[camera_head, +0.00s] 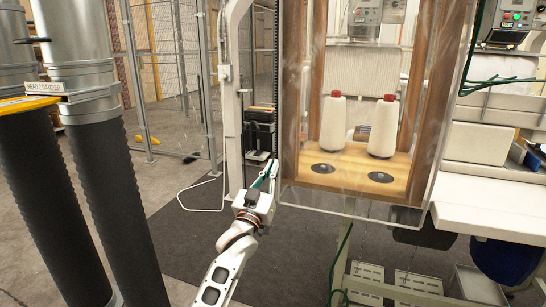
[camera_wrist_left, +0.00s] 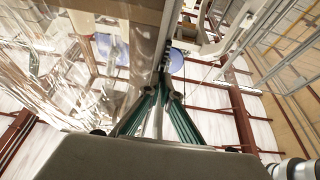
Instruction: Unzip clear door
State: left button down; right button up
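The clear door (camera_head: 300,195) is a transparent sheet hanging over the front of a wooden-framed cabinet. A dark, toothed vertical strip (camera_head: 276,80) runs down beside its left edge; I cannot tell whether it is the zipper. My left gripper (camera_head: 268,172) is at the lower left corner of the door, pointing up. In the left wrist view its green fingers (camera_wrist_left: 166,88) come together at the tips, close to a dark narrow upright part. Whether a zipper pull is between the tips is too small to tell. My right gripper is in no view.
Two white cones with red tops (camera_head: 333,122) (camera_head: 382,126) stand behind the clear sheet on a wooden shelf (camera_head: 345,160). Large black ducts (camera_head: 45,200) stand at the left. A white bench (camera_head: 490,205) is at the right. Dark floor mat (camera_head: 185,240) lies open at lower left.

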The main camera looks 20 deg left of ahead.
pick_arm(q)
jog(key=shift+f, duration=0.55)
jog(key=c, duration=2.3)
grip_release()
jog(key=v, duration=1.2)
